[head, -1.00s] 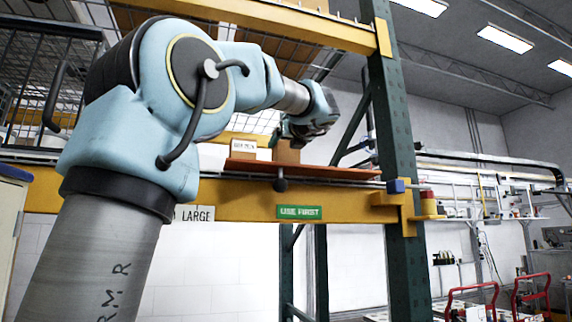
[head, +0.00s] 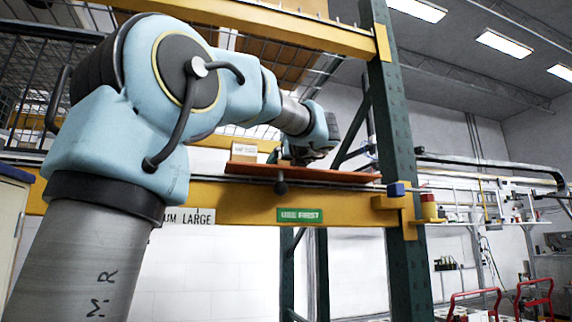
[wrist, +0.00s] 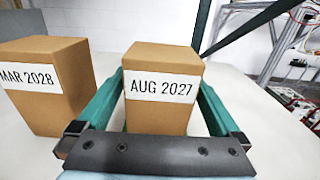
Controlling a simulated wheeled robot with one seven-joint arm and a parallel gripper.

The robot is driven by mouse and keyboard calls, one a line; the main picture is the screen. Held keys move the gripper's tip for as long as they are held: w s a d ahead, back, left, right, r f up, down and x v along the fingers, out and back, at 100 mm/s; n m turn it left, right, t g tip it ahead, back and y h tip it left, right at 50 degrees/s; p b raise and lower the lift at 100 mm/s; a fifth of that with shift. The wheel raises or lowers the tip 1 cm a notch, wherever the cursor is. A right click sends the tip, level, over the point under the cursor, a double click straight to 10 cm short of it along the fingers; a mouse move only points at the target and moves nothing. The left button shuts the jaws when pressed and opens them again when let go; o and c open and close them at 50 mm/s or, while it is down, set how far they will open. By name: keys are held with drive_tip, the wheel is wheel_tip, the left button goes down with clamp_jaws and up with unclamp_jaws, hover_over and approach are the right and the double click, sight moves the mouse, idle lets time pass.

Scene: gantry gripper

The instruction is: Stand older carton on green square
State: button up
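In the wrist view, a brown carton labelled AUG 2027 (wrist: 162,90) stands upright between the two teal fingers of my gripper (wrist: 162,80). Its label faces the camera. The fingers are open around it, with pale gaps showing on both sides; contact at the fingertips is unclear. A second brown carton labelled MAR 2028 (wrist: 45,85) stands to the left, outside the left finger. The AUG date is the older one. In the head view, my gripper (head: 308,154) is low over the reddish board on the shelf, fingers indistinct. No green square shows; the shelf top is hidden.
The reddish board (head: 330,176) lies on a yellow shelf beam (head: 240,203) with a green USE FIRST sign (head: 300,215). A dark green rack post (head: 398,160) stands to the right. Another yellow beam (head: 270,22) crosses above my arm.

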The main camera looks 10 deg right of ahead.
drive_tip(key=shift+r, duration=0.15)
drive_tip(key=s+b, duration=0.1)
drive_tip(key=s, duration=0.3)
drive_tip(key=s+d+b, duration=0.1)
drive_tip(key=s, duration=0.3)
drive_tip(key=s+b, duration=0.1)
drive_tip(key=s, duration=0.3)
drive_tip(key=shift+d, duration=0.25)
